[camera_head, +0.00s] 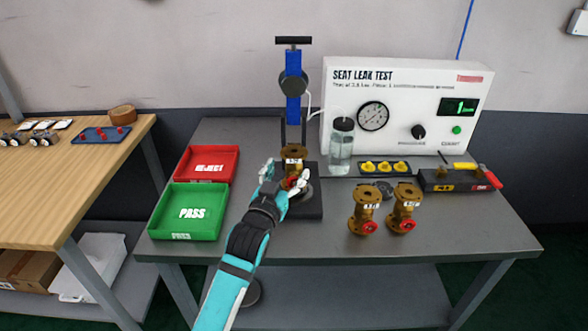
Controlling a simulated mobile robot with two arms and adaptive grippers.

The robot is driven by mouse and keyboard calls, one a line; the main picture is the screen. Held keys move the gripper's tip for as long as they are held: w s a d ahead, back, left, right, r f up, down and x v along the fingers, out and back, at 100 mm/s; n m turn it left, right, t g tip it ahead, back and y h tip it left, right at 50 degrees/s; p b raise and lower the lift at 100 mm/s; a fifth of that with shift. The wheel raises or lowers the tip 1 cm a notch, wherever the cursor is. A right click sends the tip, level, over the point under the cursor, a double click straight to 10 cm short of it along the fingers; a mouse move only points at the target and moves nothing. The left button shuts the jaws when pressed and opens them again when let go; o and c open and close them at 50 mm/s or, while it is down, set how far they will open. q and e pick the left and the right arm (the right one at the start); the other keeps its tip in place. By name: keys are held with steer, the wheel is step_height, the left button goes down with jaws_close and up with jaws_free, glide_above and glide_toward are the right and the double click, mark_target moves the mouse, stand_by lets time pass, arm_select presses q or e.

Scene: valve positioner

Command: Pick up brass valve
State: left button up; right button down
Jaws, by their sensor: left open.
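One brass valve (294,153) with a red handwheel stands on the dark base of the blue press fixture (294,85). My left gripper (287,178) is at this valve's front, its fingers apart around the lower part near the red handwheel. The gripper hides part of the valve, and I cannot tell whether the fingers touch it. Two more brass valves, a left one (365,207) and a right one (405,205), stand upright on the grey bench to the right, each with a red handwheel facing front. My right gripper is not in view.
The red REJECT tray (233,150) and green PASS tray (222,226) lie at the left of the bench (330,245). A clear bottle (340,150), the white SEAT LEAK TEST panel (440,80) and a tool tray (450,180) stand behind and right. The bench front is clear.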

mark_target(292, 164)
arm_select(q)
steer(key=shift+x, duration=2.75)
steer(key=shift+f, duration=0.2)
jaws_close()
steer(key=shift+r, duration=0.25)
